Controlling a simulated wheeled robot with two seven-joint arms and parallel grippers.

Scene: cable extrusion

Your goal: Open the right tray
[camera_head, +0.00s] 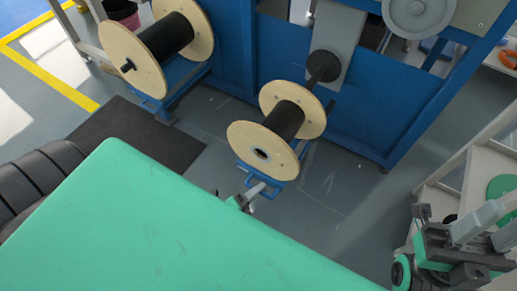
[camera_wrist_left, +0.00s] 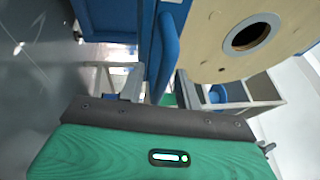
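The right tray is a low blue frame (camera_head: 262,180) under the right spool (camera_head: 284,122), with a blue handle at its front. My left gripper (camera_head: 257,191) is at this handle, partly hidden behind a large green surface. In the left wrist view, the blue handle bar (camera_wrist_left: 165,50) runs down between my left gripper's two fingers (camera_wrist_left: 157,90). The fingers stand apart with gaps beside the bar; contact is not clear. My right gripper (camera_head: 482,222) is at the lower right, away from the tray, and its opening is unclear.
A left spool (camera_head: 158,48) stands on its own blue tray (camera_head: 182,82). A blue machine frame (camera_head: 385,98) stands behind the spools. A pale shelf (camera_head: 465,160) is at the right, near my right arm. Grey floor lies clear around the right tray.

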